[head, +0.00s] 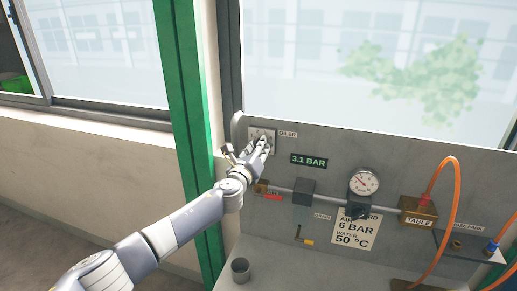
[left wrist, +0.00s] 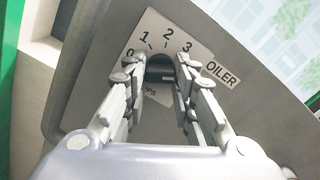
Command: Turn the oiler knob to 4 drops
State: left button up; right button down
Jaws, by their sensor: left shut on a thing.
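The oiler plate (head: 254,131) is at the upper left of the grey panel in the head view. In the left wrist view its scale (left wrist: 150,24) shows 0, 1, 2 and 3; any 4 is hidden, possibly behind the finger on the right. My left gripper (head: 264,143) is at this plate. In the left wrist view its fingers stand on both sides of the dark oiler knob (left wrist: 160,70) and are shut on it. The knob is mostly covered, and I cannot tell where it points. My right gripper is not in view.
The panel also bears a 3.1 BAR display (head: 309,160), a round gauge (head: 364,181), a pipe with valves and a TABLE block (head: 418,211) with an orange hose (head: 457,190). A grey cup (head: 240,268) stands below. A green post (head: 187,110) rises left of the panel.

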pick_arm(q)
jog(key=o, duration=1.1)
jog(key=shift+f, duration=0.15)
jog(key=shift+c, duration=0.2)
jog(key=v, duration=1.2)
